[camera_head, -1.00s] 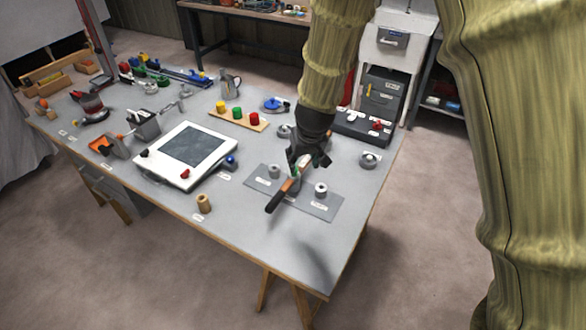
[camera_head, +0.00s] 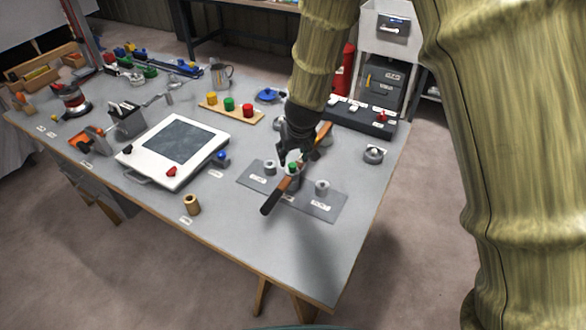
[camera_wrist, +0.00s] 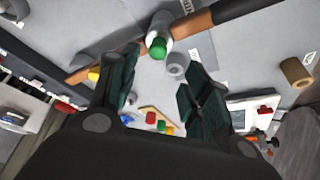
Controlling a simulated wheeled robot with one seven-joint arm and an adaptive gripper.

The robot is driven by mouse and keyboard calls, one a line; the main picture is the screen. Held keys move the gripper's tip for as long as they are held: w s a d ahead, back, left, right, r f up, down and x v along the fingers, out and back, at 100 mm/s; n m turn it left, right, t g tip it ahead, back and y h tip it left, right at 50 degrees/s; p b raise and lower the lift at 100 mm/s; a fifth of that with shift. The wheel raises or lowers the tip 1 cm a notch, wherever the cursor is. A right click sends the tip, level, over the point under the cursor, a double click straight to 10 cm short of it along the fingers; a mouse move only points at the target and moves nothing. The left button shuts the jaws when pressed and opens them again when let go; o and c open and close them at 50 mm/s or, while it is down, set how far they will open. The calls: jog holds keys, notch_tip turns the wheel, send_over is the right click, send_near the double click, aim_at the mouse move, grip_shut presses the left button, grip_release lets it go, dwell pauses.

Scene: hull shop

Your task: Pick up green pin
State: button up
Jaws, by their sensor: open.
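A small green-topped pin (camera_head: 293,167) stands at the grey plate (camera_head: 329,208) on the right of the table, just below my gripper (camera_head: 291,155). In the wrist view the green pin (camera_wrist: 157,48) sits on a pale grey cylinder, close beyond my fingertips (camera_wrist: 163,66) and roughly between them. My gripper is open and empty, its dark fingers apart. A long tool with a wooden shaft and dark handle (camera_head: 272,202) runs diagonally right beside the pin; I cannot tell whether they touch. A second green peg (camera_head: 229,104) stands on a wooden board.
Grey round pieces (camera_head: 322,187) flank the pin on the plate. The board (camera_head: 213,108) also holds a yellow and a red peg. A white framed panel (camera_head: 148,163) lies left, with a wooden cylinder (camera_head: 192,204) in front. The table's front right corner is clear.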

aim_at(293, 165)
jog(key=shift+d+p+x, duration=0.1)
jog(key=shift+p+x, duration=0.3)
jog(key=shift+x, duration=0.55)
jog(key=shift+d+p+x, duration=0.15)
jog(key=shift+p+x, duration=0.2)
jog(key=shift+x, duration=0.6)
jog(key=shift+p+x, duration=0.4)
jog(key=shift+x, duration=1.15)
jog(key=shift+s+f, duration=0.1)
jog(key=shift+s, duration=0.1)
grip_shut()
